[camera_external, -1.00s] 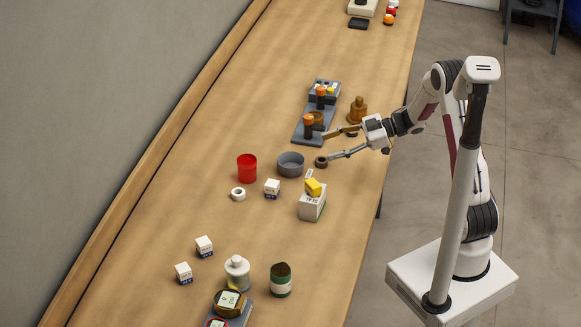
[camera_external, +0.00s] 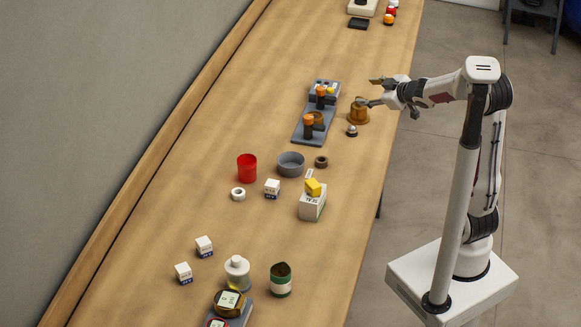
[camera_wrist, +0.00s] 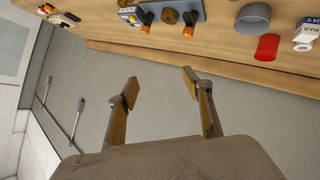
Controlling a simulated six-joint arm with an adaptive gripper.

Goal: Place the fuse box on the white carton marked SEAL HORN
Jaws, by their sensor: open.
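A white carton (camera_external: 312,208) stands upright on the bench, right of the grey bowl; its printed marking is too small to read. A small yellow block (camera_external: 313,187), which may be the fuse box, rests on top of this carton. My gripper (camera_external: 369,91) is open and empty, in the air over the bench's right side, appearing by the brown bell-shaped object and well away from the carton. In the wrist view both fingers of my gripper (camera_wrist: 160,89) are spread with nothing between them. The yellow block is not seen there.
A grey board (camera_external: 313,125) with orange-topped parts lies left of the brown bell-shaped object (camera_external: 358,111). A grey bowl (camera_external: 290,164), a red cup (camera_external: 247,168) and a small white box (camera_external: 272,188) stand near the carton. The bench's left middle is clear.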

